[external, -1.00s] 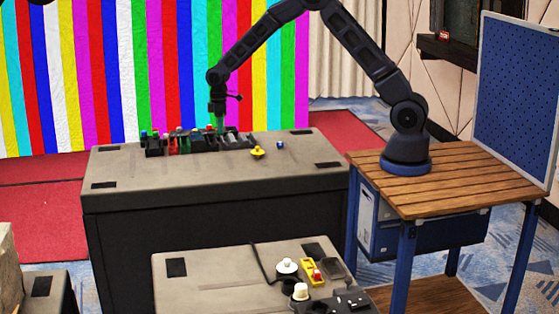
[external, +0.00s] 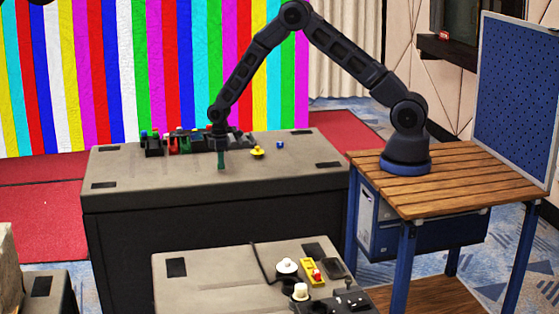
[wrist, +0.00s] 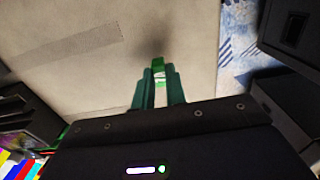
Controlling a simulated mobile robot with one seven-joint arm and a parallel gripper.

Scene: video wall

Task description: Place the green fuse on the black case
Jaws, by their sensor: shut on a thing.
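My gripper (external: 221,160) is low over the top of the large black case (external: 215,225), in front of the row of parts. In the wrist view the two teal fingers of my gripper (wrist: 159,88) are shut on the green fuse (wrist: 158,64). The fuse's green end sticks out past the fingertips. The case's pale top (wrist: 85,45) lies below it, with a soft shadow near the fuse. I cannot tell whether the fuse touches the top. In the external view the fuse cannot be told apart from the teal fingers.
A rack of coloured parts (external: 180,143) stands along the back of the case top. A yellow part (external: 257,152) and a small blue part (external: 280,145) lie right of my gripper. The front of the top is clear. A second case (external: 215,270) with several parts stands nearer the camera.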

